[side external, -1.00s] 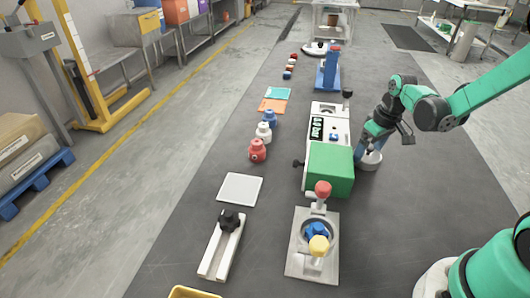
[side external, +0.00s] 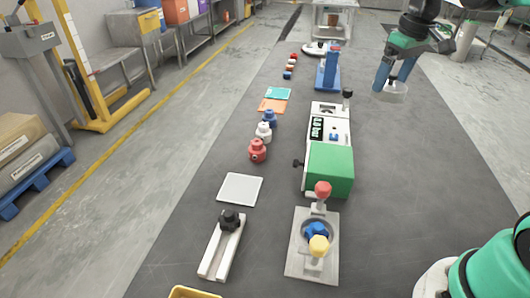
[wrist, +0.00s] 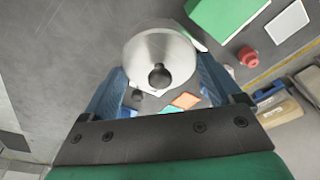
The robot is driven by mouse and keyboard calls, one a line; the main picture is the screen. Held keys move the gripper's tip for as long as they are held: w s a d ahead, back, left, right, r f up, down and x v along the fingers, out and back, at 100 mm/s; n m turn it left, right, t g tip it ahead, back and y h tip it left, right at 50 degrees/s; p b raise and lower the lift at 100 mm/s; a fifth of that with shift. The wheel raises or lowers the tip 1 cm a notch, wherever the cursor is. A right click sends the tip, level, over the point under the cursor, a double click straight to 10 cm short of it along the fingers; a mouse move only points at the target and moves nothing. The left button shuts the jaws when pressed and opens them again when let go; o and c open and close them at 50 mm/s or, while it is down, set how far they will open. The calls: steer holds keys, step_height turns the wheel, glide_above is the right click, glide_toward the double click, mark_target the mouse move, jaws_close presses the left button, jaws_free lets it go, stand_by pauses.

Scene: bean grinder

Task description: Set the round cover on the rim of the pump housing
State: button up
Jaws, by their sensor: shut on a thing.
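The round cover (side external: 391,93) is a pale grey disc held in the air right of the row of machines. In the wrist view the cover (wrist: 160,48) shows a dark round knob (wrist: 159,76) at its middle. My gripper (side external: 392,82) has blue fingers shut on the cover; in the wrist view my gripper (wrist: 160,74) has one finger on each side of it. A pale machine with a bar readout (side external: 317,128) and a green block (side external: 330,167) stands left of and nearer than the cover. I cannot tell for sure which part is the pump housing rim.
A grey plate fixture (side external: 299,262) with blue, yellow and red knobs stands in front. A blue upright stand (side external: 326,72) is behind the pale machine. Red (side external: 257,151), white (side external: 264,131) and blue (side external: 270,118) pieces line the left. The dark surface at right is clear.

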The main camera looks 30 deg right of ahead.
steer(key=shift+r, duration=0.9)
steer(key=w+a+f, duration=0.2)
steer(key=a+f, duration=0.1)
steer(key=a, duration=1.1)
steer(key=n+g+y, duration=0.2)
steer(key=n, duration=1.6)
glide_above(317, 227)
step_height(317, 227, down, 6)
steer(key=shift+d+r, duration=0.15)
steer(key=shift+f, duration=3.05)
steer(key=shift+f, duration=0.6)
steer(key=o, duration=1.2)
